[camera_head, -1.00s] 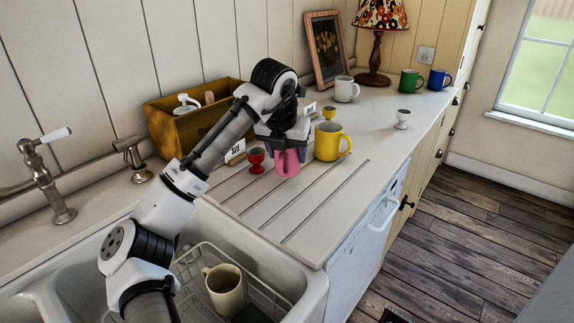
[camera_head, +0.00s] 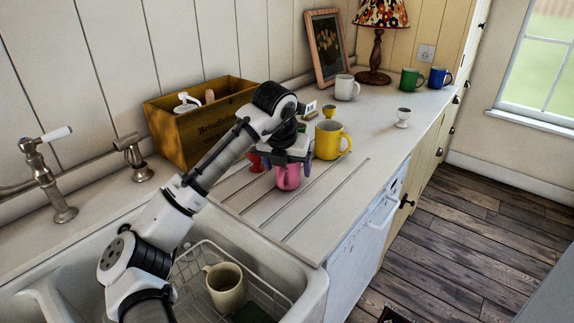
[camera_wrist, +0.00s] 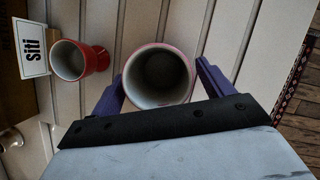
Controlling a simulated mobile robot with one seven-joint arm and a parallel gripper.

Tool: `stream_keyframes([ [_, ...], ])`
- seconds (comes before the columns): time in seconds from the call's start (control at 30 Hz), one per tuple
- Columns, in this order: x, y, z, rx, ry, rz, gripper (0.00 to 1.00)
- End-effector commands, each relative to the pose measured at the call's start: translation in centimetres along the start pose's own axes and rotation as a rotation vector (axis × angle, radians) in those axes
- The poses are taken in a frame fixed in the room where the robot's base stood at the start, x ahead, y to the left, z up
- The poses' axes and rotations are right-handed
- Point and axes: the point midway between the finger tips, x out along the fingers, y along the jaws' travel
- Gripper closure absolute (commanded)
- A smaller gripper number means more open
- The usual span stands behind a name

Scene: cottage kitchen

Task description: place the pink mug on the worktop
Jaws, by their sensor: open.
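The pink mug (camera_head: 288,177) stands upright on the grooved draining part of the worktop (camera_head: 330,222), beside the sink. In the wrist view I look down into its pale, empty inside, and the mug (camera_wrist: 158,76) sits between the two purple fingers. My gripper (camera_head: 288,166) is open, with one finger on each side of the mug; I cannot tell whether either touches it. In the wrist view my gripper (camera_wrist: 160,84) covers the near part of the mug, and its handle is hidden.
A red egg cup (camera_wrist: 80,60) stands close left of the mug, by a "Siti" card (camera_wrist: 31,48). A yellow mug (camera_head: 328,140) is close on the right. A wooden box (camera_head: 195,130) stands behind. A cream mug (camera_head: 226,287) sits in the sink rack. The front right worktop is clear.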

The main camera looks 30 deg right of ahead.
Motion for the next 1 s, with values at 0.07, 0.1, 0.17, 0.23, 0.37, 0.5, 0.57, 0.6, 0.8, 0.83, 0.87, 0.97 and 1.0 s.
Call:
stream_keyframes([
  [0.07, 0.0, 0.0, 0.0, 0.0, 0.0, 0.0, 0.2],
  [0.1, -0.1, 0.0, 0.1, 0.0, 0.0, 0.001, 0.2],
  [0.17, -0.4, 0.0, 0.1, 0.0, -0.001, 0.001, 0.2],
  [0.23, -1.1, 0.0, 0.1, 0.001, -0.002, 0.001, 0.2],
  [0.37, -3.5, 0.0, 0.1, 0.002, -0.003, 0.002, 0.2],
  [0.5, -6.6, -0.1, 0.1, 0.001, -0.004, 0.001, 0.2],
  [0.57, -7.9, -0.1, 0.1, 0.001, -0.003, 0.0, 0.2],
  [0.6, -8.7, 0.0, 0.1, 0.001, -0.003, 0.001, 0.2],
  [0.8, -11.5, 0.0, 0.1, 0.001, -0.002, 0.001, 0.2],
  [0.83, -11.7, 0.0, 0.1, 0.001, -0.002, 0.001, 0.2],
  [0.87, -11.8, 0.0, 0.1, 0.001, -0.001, 0.001, 0.2],
  [0.97, -12.2, 0.0, 0.1, 0.001, 0.0, 0.0, 0.2],
  [1.0, -12.2, 0.0, 0.1, 0.001, 0.001, 0.0, 0.2],
])
